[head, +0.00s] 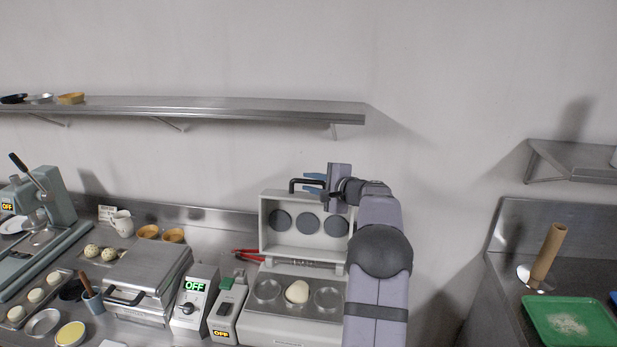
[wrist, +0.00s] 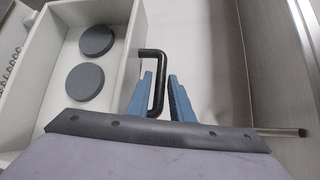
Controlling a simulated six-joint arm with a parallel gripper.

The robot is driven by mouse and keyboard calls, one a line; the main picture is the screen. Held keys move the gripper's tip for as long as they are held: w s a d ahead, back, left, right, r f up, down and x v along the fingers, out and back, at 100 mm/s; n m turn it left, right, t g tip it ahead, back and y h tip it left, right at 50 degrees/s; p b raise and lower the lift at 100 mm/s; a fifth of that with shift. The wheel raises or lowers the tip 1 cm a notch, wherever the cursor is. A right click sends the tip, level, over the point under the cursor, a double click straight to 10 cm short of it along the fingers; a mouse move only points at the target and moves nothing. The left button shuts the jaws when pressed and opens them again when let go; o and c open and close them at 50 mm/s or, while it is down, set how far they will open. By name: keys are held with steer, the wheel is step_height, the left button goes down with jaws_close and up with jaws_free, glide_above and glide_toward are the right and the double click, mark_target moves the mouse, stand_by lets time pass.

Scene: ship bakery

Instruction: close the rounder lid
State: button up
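The rounder (head: 297,318) stands on the counter below my arm, with its lid (head: 264,240) raised upright. Dark round discs show on the lid's inner side, and they also show in the wrist view (wrist: 85,82). The rounder's base has three round cups, with a pale dough ball (head: 297,291) in the middle one. A black handle (head: 294,182) rises from the lid's top edge; it shows also in the wrist view (wrist: 152,53). My gripper (wrist: 160,75) is at the handle, its blue fingers apart on either side of the bar. Contact cannot be told.
Left of the rounder are a small device marked OFF (head: 228,308), a switch box (head: 195,300) and a closed metal press (head: 148,280). Red-handled tongs (head: 247,254) lie behind. A wall shelf (head: 220,108) hangs above left. A green tray (head: 572,322) is at right.

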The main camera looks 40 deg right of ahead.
steer(key=shift+w+f, duration=0.2)
steer(key=shift+w, duration=0.4)
jaws_close()
steer(key=shift+s+a+f+b, duration=0.15)
steer(key=shift+a+b, duration=0.05)
steer(key=shift+b, duration=0.4)
